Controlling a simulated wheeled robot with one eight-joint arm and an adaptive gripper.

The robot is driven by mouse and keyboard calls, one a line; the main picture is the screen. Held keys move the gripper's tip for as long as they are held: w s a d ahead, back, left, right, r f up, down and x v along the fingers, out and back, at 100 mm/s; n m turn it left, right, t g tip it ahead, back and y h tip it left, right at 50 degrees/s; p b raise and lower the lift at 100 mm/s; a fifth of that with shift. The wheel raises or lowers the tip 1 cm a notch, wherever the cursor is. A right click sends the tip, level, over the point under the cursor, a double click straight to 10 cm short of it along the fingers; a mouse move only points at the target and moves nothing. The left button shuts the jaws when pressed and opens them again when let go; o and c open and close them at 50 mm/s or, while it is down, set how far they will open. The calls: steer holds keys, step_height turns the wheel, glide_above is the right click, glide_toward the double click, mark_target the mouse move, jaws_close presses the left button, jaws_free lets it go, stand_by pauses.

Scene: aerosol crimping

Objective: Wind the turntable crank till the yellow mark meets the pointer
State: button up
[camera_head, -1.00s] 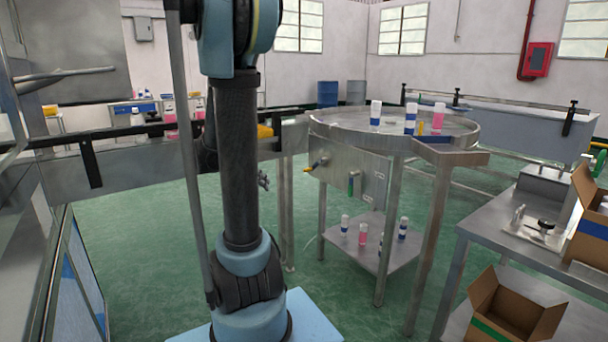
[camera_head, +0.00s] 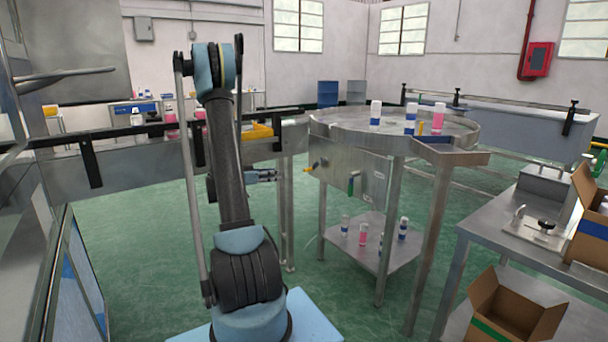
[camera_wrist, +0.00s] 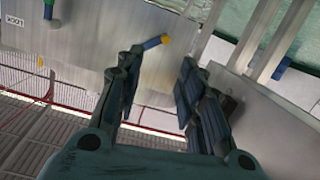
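The round steel turntable (camera_head: 330,121) stands right of my arm with bottles on top. A small upright yellow patch (camera_head: 421,128) shows near its front rim; I cannot tell whether it is the mark. I cannot make out the pointer. On the panel below are a yellow-and-blue handle (camera_head: 316,165) and a green handle (camera_head: 351,184); which is the crank is unclear. My gripper (camera_head: 275,175) is left of the panel. In the wrist view my gripper (camera_wrist: 162,68) is open and empty, with the yellow-and-blue handle (camera_wrist: 155,42) just beyond the left fingertip.
A lower shelf (camera_head: 372,258) under the turntable holds several bottles. A conveyor (camera_head: 130,160) runs behind my arm to the turntable. A steel bench (camera_head: 480,233) with open cartons (camera_head: 512,308) stands at right. Green floor is clear between my base and the turntable legs.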

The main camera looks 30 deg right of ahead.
mark_target(305, 171)
steer(key=shift+m+h, duration=0.9)
steer(key=w+d+f, duration=0.1)
steer(key=d, duration=0.5)
steer(key=w+d+f, duration=0.1)
steer(key=d, duration=0.5)
steer(key=w+d+f, duration=0.1)
steer(key=d, duration=0.6)
steer(key=shift+w+d, duration=0.1)
steer(key=shift+w, duration=0.1)
jaws_close()
